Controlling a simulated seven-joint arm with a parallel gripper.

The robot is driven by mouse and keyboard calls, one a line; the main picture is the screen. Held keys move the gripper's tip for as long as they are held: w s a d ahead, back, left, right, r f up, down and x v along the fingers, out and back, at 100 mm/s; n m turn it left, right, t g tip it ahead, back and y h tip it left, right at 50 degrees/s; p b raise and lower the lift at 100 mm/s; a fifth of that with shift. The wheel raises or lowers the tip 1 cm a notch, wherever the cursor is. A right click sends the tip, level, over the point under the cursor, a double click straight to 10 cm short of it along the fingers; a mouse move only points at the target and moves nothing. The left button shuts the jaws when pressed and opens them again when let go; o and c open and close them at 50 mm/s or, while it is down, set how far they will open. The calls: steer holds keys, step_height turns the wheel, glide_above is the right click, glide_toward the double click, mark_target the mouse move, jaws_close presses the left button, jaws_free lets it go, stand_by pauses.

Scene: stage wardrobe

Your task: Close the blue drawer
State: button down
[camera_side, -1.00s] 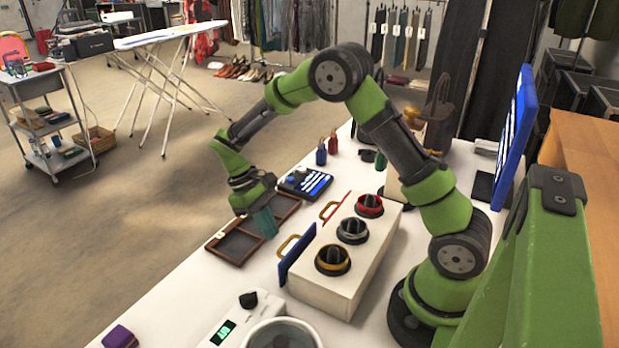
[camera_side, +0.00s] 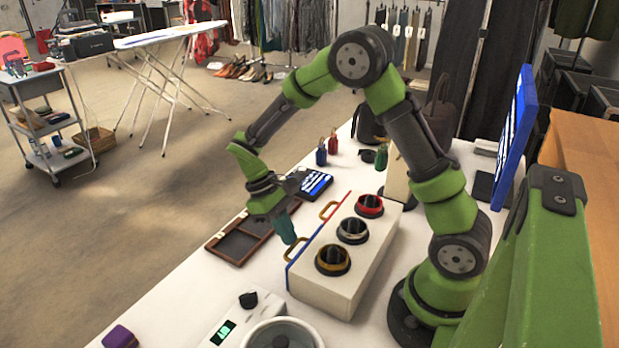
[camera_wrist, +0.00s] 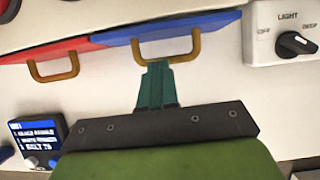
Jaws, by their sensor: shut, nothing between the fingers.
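The blue drawer (camera_side: 289,281) is in the left part of the white cabinet's front in the side view. Its front shows as a thin blue edge against the cabinet (camera_side: 325,290), with no clear gap. In the wrist view the blue front (camera_wrist: 190,24) lies about level with the red drawer (camera_wrist: 35,52). Its gold handle (camera_wrist: 166,49) sticks out. My gripper (camera_side: 289,238) is shut and empty, its teal fingers pointing down by the handle. In the wrist view the fingertips (camera_wrist: 156,70) are right at the handle; I cannot tell whether they touch.
A white dial unit (camera_side: 225,325) stands in front.

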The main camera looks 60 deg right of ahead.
steer(key=shift+w+f, duration=0.15)
steer(key=shift+w, duration=0.45)
steer(key=w, duration=0.2)
steer(key=shift+w+f, duration=0.35)
steer(key=w+r, duration=0.9)
steer(key=w, duration=0.1)
steer(key=x, duration=1)
steer(key=shift+d, duration=0.15)
steer(key=shift+s+r, duration=0.15)
steer(key=shift+s, duration=0.4)
steer(key=shift+s+r, duration=0.15)
steer(key=shift+s, duration=0.4)
steer(key=shift+s+r, duration=0.15)
steer(key=shift+s, duration=0.7)
